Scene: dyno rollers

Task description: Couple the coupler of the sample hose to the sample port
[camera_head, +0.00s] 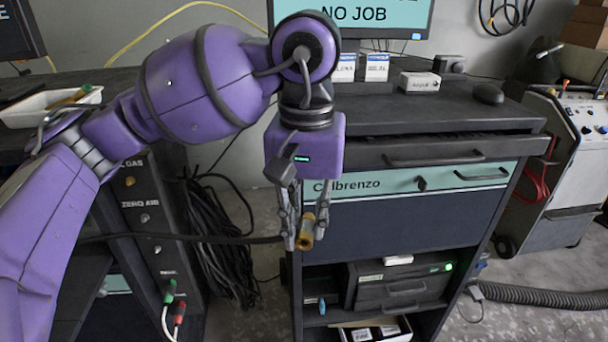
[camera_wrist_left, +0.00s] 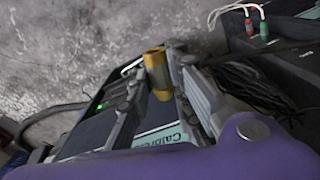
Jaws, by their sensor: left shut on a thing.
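My left gripper (camera_head: 303,232) hangs in front of the cabinet, fingers pointing down, shut on the brass coupler (camera_head: 307,232) of the sample hose. The coupler sits between the fingertips; it also shows in the left wrist view (camera_wrist_left: 159,75). The dark sample hose (camera_head: 190,238) runs from the coupler to the left, toward the gas panel. A sample port is not clearly identifiable; the instrument (camera_head: 402,287) on the cabinet's open shelf has a lit green light. My right gripper is not in view.
The cabinet (camera_head: 410,215) has a drawer and a teal label panel. The gas panel (camera_head: 150,220) at left has several ports, with green and red plugs low down. A cart (camera_head: 570,170) and a corrugated hose (camera_head: 540,296) are at right. A monitor (camera_head: 355,18) stands behind.

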